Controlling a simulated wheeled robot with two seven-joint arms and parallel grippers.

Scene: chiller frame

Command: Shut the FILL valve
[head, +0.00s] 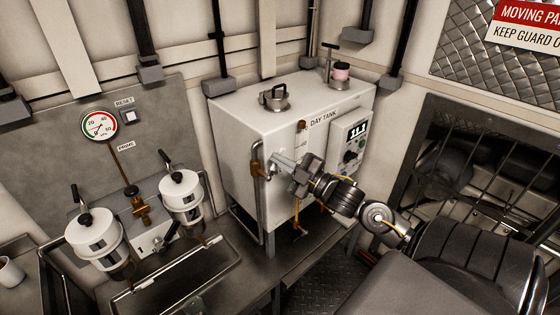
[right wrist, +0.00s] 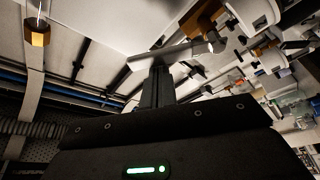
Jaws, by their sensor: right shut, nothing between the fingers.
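The white day tank (head: 240,110) stands in the middle of the head view. A brass valve (head: 257,158) sits on a pipe at its front left edge. I cannot read a FILL label on it. In the right wrist view, a flat silver lever (right wrist: 180,53) runs crosswise near a brass fitting (right wrist: 205,18). My right gripper (head: 290,170) is shut and empty, just right of the brass valve. Its dark fingers (right wrist: 158,78) are close up against the lever's near side; I cannot tell whether they touch. My left gripper is not in view.
Two white filter canisters (head: 95,240) with black handles stand at the lower left, below a pressure gauge (head: 99,124). A barred guard (head: 500,180) is at the right.

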